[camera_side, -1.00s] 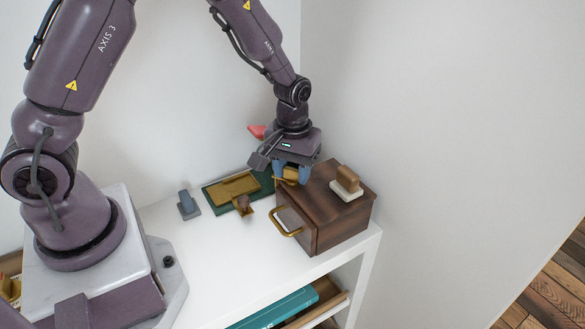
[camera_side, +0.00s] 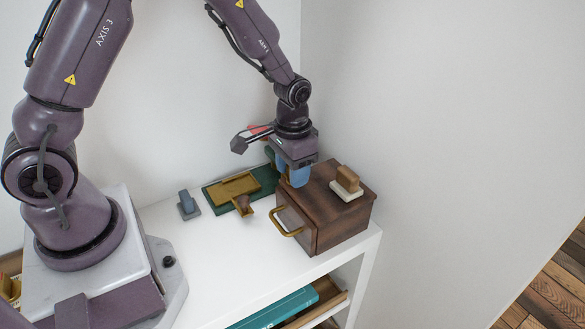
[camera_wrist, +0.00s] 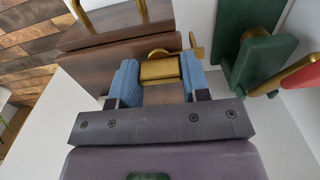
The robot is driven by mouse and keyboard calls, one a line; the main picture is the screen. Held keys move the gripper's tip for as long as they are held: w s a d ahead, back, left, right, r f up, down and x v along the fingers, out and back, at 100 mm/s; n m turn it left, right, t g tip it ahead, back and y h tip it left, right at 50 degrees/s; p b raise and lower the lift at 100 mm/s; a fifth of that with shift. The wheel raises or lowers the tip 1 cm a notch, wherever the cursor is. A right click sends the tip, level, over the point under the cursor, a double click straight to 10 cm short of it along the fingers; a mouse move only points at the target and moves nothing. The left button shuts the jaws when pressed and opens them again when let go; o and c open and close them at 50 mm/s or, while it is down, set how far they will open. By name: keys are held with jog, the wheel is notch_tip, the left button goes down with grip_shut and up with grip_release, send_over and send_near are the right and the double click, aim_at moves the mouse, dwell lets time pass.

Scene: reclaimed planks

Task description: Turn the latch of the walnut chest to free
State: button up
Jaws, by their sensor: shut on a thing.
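The walnut chest (camera_side: 338,222) is a dark brown wooden box with a brass handle (camera_side: 286,222) on its front, standing near the right end of the white shelf top. In the wrist view its brass latch (camera_wrist: 160,69) lies between the two blue fingers of my gripper (camera_wrist: 159,80), at the chest's edge. My gripper (camera_side: 289,174) is shut on the latch from above, one finger on each side. In the side view the fingers hide the latch. The chest's wood also shows in the wrist view (camera_wrist: 110,62).
A pale block with a wooden knob (camera_side: 347,180) sits on the chest. Left of the chest are a green base (camera_side: 212,199) with a brass plate and a small blue-grey piece (camera_side: 187,204). A red part (camera_wrist: 303,75) is close on the right in the wrist view.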

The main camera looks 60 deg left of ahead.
dwell(0.4)
jog(key=o, duration=0.9)
notch_tip(320, 180, up, 13)
jog(key=shift+r, duration=0.1)
jog(key=s+r+t, duration=0.2)
jog(key=s+r, duration=0.1)
jog(key=s, duration=0.3)
jog(key=s+d+r+t, duration=0.1)
jog(key=s+r, duration=0.3)
jog(key=s, duration=0.1)
jog(key=s+r+t, duration=0.2)
jog(key=s+r, duration=0.1)
jog(key=s, duration=0.3)
jog(key=shift+s+d+r+t, duration=0.15)
jog(key=shift+s+r+t, duration=0.15)
jog(key=shift+r, duration=0.05)
